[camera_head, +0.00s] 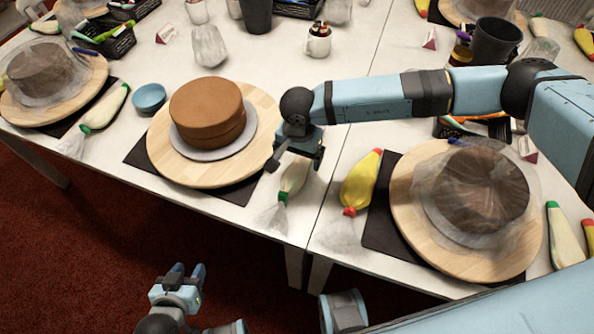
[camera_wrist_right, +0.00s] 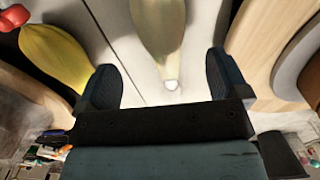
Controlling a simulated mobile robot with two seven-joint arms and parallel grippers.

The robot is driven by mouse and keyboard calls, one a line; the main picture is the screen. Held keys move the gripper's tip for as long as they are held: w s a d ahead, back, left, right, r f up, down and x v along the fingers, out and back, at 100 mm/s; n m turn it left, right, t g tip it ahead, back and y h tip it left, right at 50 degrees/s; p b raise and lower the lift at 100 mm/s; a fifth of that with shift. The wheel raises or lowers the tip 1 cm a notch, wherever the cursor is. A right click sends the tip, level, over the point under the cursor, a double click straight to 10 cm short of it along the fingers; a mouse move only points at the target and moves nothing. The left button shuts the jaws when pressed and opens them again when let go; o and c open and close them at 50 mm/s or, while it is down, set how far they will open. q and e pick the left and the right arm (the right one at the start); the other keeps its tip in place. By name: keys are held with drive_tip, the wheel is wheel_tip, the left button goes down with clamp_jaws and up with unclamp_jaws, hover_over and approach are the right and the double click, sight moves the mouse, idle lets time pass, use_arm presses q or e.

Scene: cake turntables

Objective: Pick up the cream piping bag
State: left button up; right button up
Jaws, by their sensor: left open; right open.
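A cream piping bag (camera_head: 293,180) with a green collar and a clear, crumpled end lies on the white table between the brown cake's turntable and a yellow piping bag. My right gripper (camera_head: 298,155) is just over its far end and hides part of it. In the right wrist view, the cream bag (camera_wrist_right: 158,35) runs down the middle, its white tip between the open fingers of my right gripper (camera_wrist_right: 160,85). The gripper is not closed on it. My left gripper (camera_head: 186,274) is open and empty, low in front of the table.
The yellow piping bag (camera_head: 360,182) lies to the right. Wooden turntables (camera_head: 190,171) stand on both sides, the right one (camera_head: 408,222) with a wrapped cake. Another cream bag (camera_head: 106,107) lies at left, near a blue bowl (camera_head: 149,97). A cup (camera_head: 318,42) stands behind.

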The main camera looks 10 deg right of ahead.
sight(297, 167)
drive_tip(key=shift+s+a+f, duration=0.1)
drive_tip(key=shift+f, duration=1.5)
drive_tip(key=shift+a+f, duration=0.1)
drive_tip(key=shift+f, duration=1.45)
drive_tip(key=shift+c, duration=0.2)
drive_tip(key=c, duration=0.7)
